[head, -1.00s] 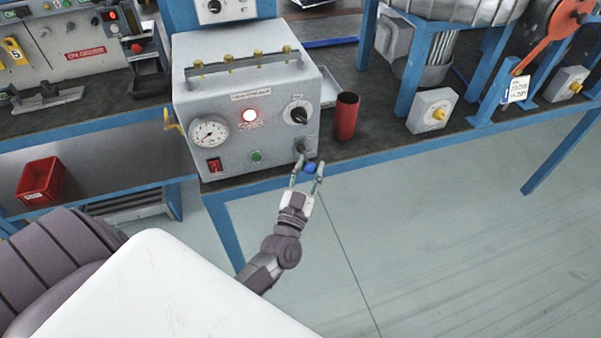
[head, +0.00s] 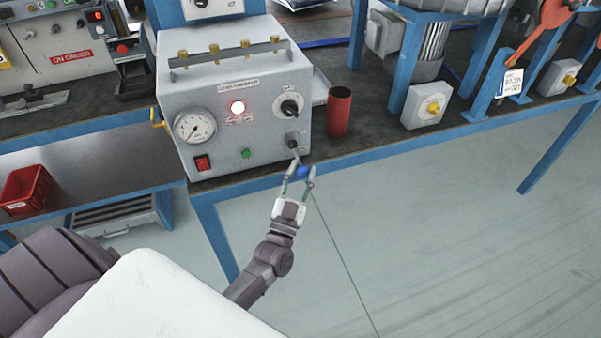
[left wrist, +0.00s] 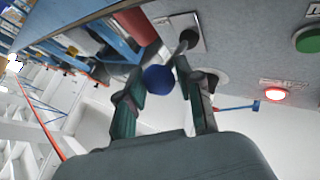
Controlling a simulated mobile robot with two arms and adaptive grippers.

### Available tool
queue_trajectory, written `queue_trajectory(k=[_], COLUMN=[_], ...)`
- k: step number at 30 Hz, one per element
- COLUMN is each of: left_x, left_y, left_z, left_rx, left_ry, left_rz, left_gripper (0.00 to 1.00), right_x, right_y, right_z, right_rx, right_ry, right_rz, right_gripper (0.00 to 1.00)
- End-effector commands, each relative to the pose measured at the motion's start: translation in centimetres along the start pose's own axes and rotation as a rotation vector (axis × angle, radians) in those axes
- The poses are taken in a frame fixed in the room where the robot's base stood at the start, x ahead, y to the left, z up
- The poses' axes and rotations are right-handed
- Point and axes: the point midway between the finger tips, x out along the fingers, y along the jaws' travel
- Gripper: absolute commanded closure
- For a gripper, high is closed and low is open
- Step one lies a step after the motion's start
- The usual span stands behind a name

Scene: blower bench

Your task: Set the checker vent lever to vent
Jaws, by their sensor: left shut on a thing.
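The checker (head: 222,98) is a grey box on the bench in the head view. Its vent lever (head: 297,158) comes out of a small plate low on the right of its front and points down and outward, with a blue ball knob (head: 302,171) at its end. My left gripper (head: 299,170) is shut on the knob, one finger on each side. In the left wrist view, the blue knob (left wrist: 158,79) lies between the fingers, and the dark lever stem (left wrist: 180,47) runs up to the plate (left wrist: 190,24). The lever's markings are not readable. My right gripper is not in view.
A red cylinder (head: 339,111) stands right of the checker. A selector knob (head: 290,107) is above the lever, a green button (head: 246,153) to its left. A red lamp (head: 238,107) glows. Open floor (head: 420,230) lies before the bench.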

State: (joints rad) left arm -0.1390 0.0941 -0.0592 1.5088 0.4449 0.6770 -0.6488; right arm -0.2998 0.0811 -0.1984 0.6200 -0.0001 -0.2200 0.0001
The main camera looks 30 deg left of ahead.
Motion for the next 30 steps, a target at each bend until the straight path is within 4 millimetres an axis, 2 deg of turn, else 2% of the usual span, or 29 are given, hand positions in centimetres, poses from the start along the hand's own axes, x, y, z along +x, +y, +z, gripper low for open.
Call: queue_trajectory(k=[8,9,13,23,26,30], left_x=[-0.1,0.0,0.0,-0.2,-1.1,-3.6], left_y=[0.4,0.3,0.3,0.1,0.1,0.2], left_z=[0.4,0.4,0.3,0.2,0.2,0.3], left_rx=[-0.005,-0.005,-0.004,-0.001,0.000,-0.001], left_ry=[-0.014,-0.014,-0.012,-0.008,-0.010,-0.012], left_rz=[0.010,0.010,0.008,0.005,0.005,0.006], left_gripper=[1.00,0.63,0.42,0.42,0.42,0.42], right_x=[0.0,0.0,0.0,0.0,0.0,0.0], right_y=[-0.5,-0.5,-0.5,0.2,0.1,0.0], right_z=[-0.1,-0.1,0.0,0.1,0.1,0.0], right_rx=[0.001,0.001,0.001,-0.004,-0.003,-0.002], right_ry=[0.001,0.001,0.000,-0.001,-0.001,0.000], right_rz=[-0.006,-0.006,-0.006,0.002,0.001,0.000], right_gripper=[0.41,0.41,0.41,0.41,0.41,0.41])
